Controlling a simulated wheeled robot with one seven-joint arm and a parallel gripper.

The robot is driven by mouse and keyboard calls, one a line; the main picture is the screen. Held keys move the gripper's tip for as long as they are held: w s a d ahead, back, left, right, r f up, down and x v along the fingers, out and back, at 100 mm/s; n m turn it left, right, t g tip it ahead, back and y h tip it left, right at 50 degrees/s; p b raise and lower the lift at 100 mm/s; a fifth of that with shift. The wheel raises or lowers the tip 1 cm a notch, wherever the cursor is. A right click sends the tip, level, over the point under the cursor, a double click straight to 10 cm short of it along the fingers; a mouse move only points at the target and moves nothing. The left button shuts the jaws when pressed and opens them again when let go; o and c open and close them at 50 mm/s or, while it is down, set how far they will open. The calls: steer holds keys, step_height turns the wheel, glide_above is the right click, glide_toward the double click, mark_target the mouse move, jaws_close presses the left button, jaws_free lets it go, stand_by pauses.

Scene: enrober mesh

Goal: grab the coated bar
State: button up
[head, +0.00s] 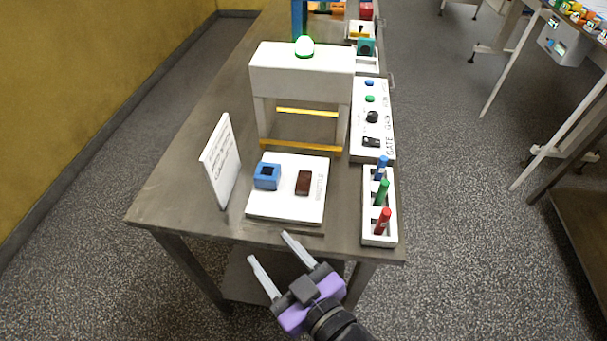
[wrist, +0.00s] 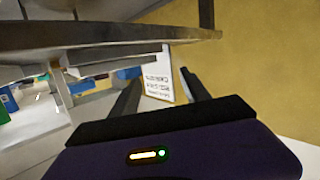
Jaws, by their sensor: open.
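The coated bar (head: 303,182), a small dark brown block, lies on the right part of a white plate (head: 284,211) near the front of the table, in the head view. My gripper (head: 270,250) is open and empty, with its two fingers spread. In the picture it is below the plate, near the table's front edge, and apart from the bar. The wrist view shows my gripper's fingers (wrist: 163,95) with nothing between them. I cannot make out the bar in the wrist view.
A blue block with a square opening (head: 267,176) sits left of the bar. A white sign (head: 221,160) stands left of the plate. A white rack (head: 379,238) with coloured pens is at right. A white arch-shaped machine (head: 302,76) stands behind, beside a control panel (head: 385,148).

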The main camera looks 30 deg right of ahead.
mark_target(304, 181)
steer(key=w+m+h, duration=0.1)
steer(key=w, duration=0.1)
steer(key=w+r+m+g+h, duration=0.1)
steer(key=w+h, duration=0.1)
steer(key=w+d+m+h+p, duration=0.1)
steer(key=w, duration=0.2)
steer(key=shift+d+r+m, duration=0.1)
steer(key=shift+r+m, duration=0.1)
steer(key=shift+m, duration=0.1)
steer(key=d+m+g+h, duration=0.1)
steer(key=d+m+h, duration=0.1)
steer(key=d+r+m+g+h, duration=0.1)
steer(key=d+m+g+h, duration=0.1)
steer(key=d+m+h, duration=0.1)
steer(key=shift+r+m+h+p, duration=0.15)
steer(key=shift+m+h+p, duration=0.15)
steer(key=shift+s+d+r+m+h, duration=0.1)
steer(key=shift+d+m+h, duration=0.2)
steer(key=shift+d, duration=0.05)
steer(key=shift+d+g, duration=0.25)
steer(key=shift+g, duration=0.05)
steer(key=p+x, duration=0.2)
steer(key=x, duration=0.5)
steer(key=shift+d, duration=0.4)
steer(key=c, duration=1.1)
